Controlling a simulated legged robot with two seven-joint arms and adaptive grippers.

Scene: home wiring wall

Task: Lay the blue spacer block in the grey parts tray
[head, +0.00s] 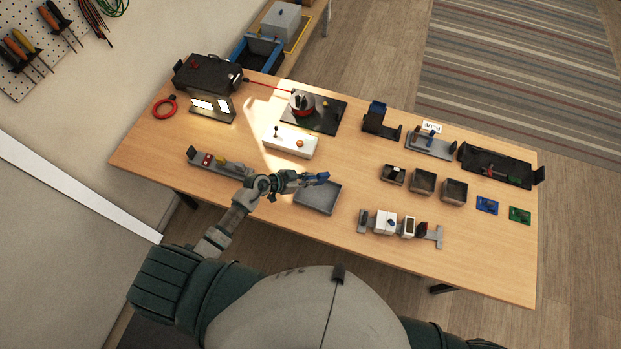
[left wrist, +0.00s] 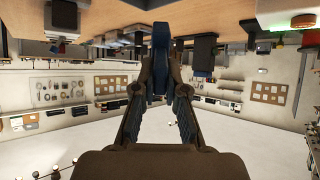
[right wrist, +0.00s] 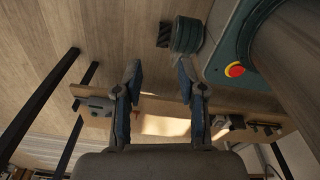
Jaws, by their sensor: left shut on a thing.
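The blue spacer block (head: 317,178) is held in my left gripper (head: 306,180), over the far edge of the grey parts tray (head: 318,199). The tray lies on the wooden table and looks empty. In the left wrist view, the blue block (left wrist: 161,55) stands between the two fingertips of my left gripper (left wrist: 160,75), which is shut on it. Whether the block touches the tray, I cannot tell. My right gripper (right wrist: 160,80) shows only in the right wrist view, open with nothing between its fingers, and lies outside the head view.
A white box with a lever (head: 291,142) stands just behind the tray. Small dark bins (head: 422,181) stand to the right. A rail with white modules (head: 385,223) lies to the front right. A rail with red and yellow parts (head: 212,162) lies left of the tray.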

